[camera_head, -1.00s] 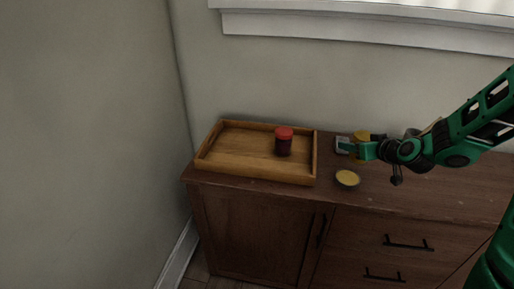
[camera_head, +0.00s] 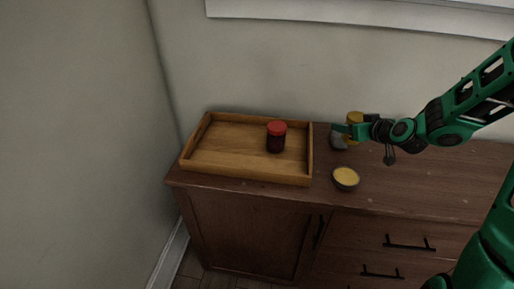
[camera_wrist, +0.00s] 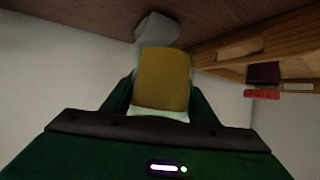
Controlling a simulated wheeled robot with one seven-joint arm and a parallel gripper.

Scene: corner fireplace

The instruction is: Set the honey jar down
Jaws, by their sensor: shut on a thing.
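The honey jar (camera_head: 354,120) is amber-yellow and is held in my gripper (camera_head: 350,130) above the dark wooden cabinet top, just right of the tray. In the wrist view the amber jar (camera_wrist: 163,80) sits between the two fingers, which are shut on it. The fingers hide part of its sides. Whether its base touches the cabinet top is hard to tell, but it looks raised. A grey-white object (camera_head: 338,141) stands close beside and below it; it also shows beyond the jar in the wrist view (camera_wrist: 158,29).
A wooden tray (camera_head: 200,135) holds a dark jar with a red lid (camera_head: 276,137); its left part is bare. A small bowl of yellow content (camera_head: 346,179) stands near the front edge of the cabinet (camera_head: 420,195). The cabinet top to the right is mostly clear.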

